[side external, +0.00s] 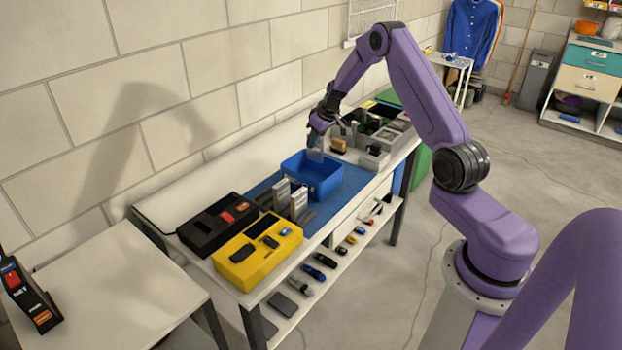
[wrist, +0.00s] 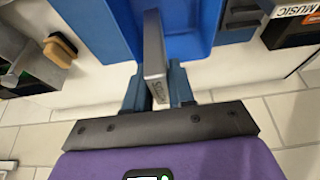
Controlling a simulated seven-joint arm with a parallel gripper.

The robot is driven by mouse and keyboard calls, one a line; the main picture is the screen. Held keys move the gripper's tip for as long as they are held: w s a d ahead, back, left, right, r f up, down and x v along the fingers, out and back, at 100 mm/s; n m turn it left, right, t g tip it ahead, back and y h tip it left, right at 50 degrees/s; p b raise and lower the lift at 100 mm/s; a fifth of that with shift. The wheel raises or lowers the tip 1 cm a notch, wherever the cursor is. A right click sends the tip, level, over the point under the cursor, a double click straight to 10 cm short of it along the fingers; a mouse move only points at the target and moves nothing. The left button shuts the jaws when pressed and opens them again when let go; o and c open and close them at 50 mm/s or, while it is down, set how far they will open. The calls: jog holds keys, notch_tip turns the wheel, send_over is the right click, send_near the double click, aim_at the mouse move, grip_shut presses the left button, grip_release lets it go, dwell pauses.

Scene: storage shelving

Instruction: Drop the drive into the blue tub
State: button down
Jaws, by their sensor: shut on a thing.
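The blue tub (side external: 327,187) stands on the bench, open at the top. It also shows in the wrist view as a blue wall and floor (wrist: 198,25) ahead of my gripper. My gripper (side external: 316,142) is over the tub, pointing down. It is shut on a thin grey drive (side external: 316,154), held upright. Whether the drive's lower end touches the tub floor cannot be told.
A blue mat (side external: 264,191) lies beside the tub. Grey upright drives (side external: 298,202), a yellow case (side external: 262,262) and a black case (side external: 212,222) stand toward the near left. Grey bins with items (side external: 372,162) stand behind to the right. The block wall runs along the bench's back.

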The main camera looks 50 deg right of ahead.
aim_at(311, 159)
jog(key=shift+f, duration=2.15)
jog(key=c, duration=0.9)
grip_release()
jog(key=v, duration=1.7)
jog(key=shift+r, duration=0.25)
